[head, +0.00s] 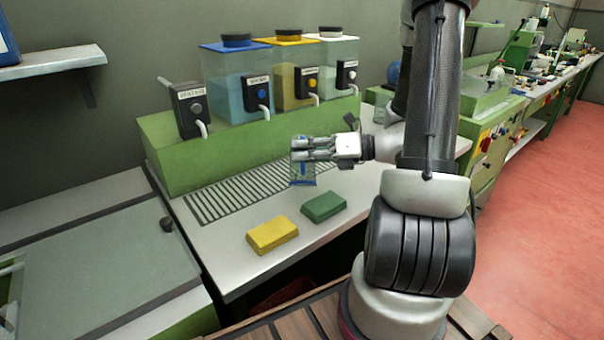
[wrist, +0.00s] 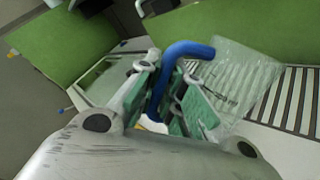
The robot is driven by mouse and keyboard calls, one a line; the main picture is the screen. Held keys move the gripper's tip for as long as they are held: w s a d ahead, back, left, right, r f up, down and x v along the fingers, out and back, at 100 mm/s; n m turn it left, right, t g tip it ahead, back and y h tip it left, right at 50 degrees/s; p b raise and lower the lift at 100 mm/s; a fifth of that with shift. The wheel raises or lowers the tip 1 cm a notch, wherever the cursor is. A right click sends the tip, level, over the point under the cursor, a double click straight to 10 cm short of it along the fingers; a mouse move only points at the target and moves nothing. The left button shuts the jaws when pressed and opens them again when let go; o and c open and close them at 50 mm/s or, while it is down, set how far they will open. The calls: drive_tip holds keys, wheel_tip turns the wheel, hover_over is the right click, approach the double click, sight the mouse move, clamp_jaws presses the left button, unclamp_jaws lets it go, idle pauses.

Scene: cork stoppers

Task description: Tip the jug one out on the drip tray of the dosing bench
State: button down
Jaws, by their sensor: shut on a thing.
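My gripper (head: 308,149) is shut on the blue handle of a clear jug (head: 303,174). In the wrist view the green-padded fingers of my gripper (wrist: 172,100) close around the handle, and the clear jug body (wrist: 240,80) is to their right. The jug looks roughly upright in the head view; whether it holds liquid is unclear. The drip tray (head: 235,190) is a slatted grate in the white dosing bench. The jug appears near the tray's right end; its exact height above it is hard to tell. Slats of the drip tray also show in the wrist view (wrist: 294,100).
Blue (head: 228,92), yellow (head: 284,90) and clear (head: 341,62) tanks with taps stand on a green plinth (head: 170,165) behind the tray. Another tap (head: 193,108) is at left. Yellow (head: 272,235) and green (head: 324,207) blocks lie in front on the bench.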

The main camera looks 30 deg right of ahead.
drive_tip(key=shift+s+a+f+n, duration=0.1)
drive_tip(key=shift+s+f+n, duration=0.2)
drive_tip(key=shift+f, duration=0.3)
drive_tip(key=shift+s+a+f+n, duration=0.15)
drive_tip(key=shift+s+f+n, duration=0.05)
drive_tip(key=shift+n, duration=0.2)
drive_tip(key=shift+s+a+r+n, duration=0.3)
drive_tip(key=shift+s+r+n, duration=0.2)
drive_tip(key=shift+s, duration=0.1)
drive_tip(key=shift+s+a+f+n+t+y, duration=0.15)
drive_tip(key=shift+s+a+f+n+t, duration=0.15)
drive_tip(key=shift+s+f+n, duration=0.45)
drive_tip(key=shift+s+a+f+n+t+y, duration=0.1)
drive_tip(key=shift+s+a+f+n+t, duration=0.25)
drive_tip(key=shift+n, duration=0.75)
drive_tip(key=shift+s+a+f+n+t+y, duration=0.2)
drive_tip(key=shift+s+f+n, duration=0.35)
drive_tip(key=shift+n, duration=0.4)
